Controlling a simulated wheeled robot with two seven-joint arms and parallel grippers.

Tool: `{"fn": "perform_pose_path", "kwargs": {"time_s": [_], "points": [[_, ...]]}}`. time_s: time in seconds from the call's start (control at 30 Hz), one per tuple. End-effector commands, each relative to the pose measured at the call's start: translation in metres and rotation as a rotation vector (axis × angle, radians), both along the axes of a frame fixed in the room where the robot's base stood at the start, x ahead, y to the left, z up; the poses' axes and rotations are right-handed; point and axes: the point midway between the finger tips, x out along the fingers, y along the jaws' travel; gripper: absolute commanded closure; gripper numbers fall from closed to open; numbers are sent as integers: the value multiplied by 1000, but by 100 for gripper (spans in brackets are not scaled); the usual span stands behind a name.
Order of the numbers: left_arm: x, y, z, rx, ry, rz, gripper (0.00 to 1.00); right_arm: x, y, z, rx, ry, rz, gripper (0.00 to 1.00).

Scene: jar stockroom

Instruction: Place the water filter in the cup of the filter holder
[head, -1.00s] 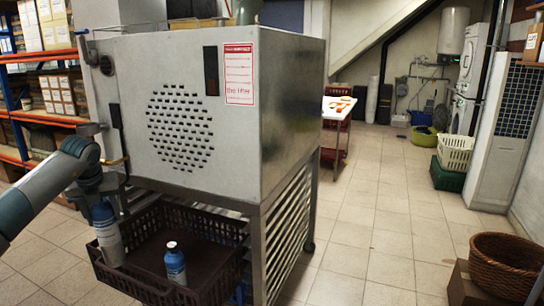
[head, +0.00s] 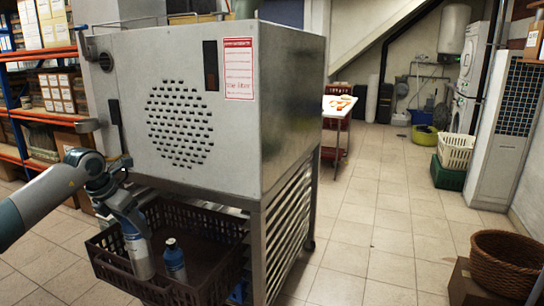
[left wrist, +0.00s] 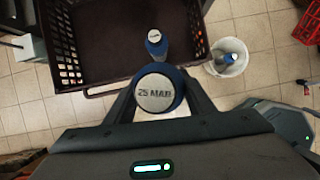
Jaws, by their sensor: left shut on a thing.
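My left gripper (head: 132,230) is shut on a pale cylinder with a blue upper part (head: 142,262), which I take for the water filter. It hangs slightly tilted at the left part of the dark crate, close to the blue bottle; I cannot tell if its lower end is clear of the crate. In the left wrist view its round, pale end with dark lettering (left wrist: 155,93) shows between the fingers (left wrist: 158,104). I cannot make out a filter holder with its cup for certain. My right gripper is in neither view.
A dark slatted crate (head: 205,217) lies below the big steel cabinet (head: 270,120). In the left wrist view a white bucket (left wrist: 239,69) with a blue item stands beside the crate.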

Motion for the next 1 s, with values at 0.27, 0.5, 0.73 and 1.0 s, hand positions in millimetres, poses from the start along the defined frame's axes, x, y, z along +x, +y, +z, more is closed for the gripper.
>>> {"fn": "perform_pose_path", "kwargs": {"time_s": [0.27, 0.5, 0.73, 1.0], "points": [[-21, -42, -15, -2, -4, -432, 100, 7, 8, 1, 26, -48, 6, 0], [-44, -74, -30, -2, -3, -801, 100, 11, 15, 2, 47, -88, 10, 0], [-71, -102, -44, -1, -2, -1172, 100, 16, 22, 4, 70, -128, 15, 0], [-110, -133, -62, 0, -2, -1651, 100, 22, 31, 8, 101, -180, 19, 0]]}}
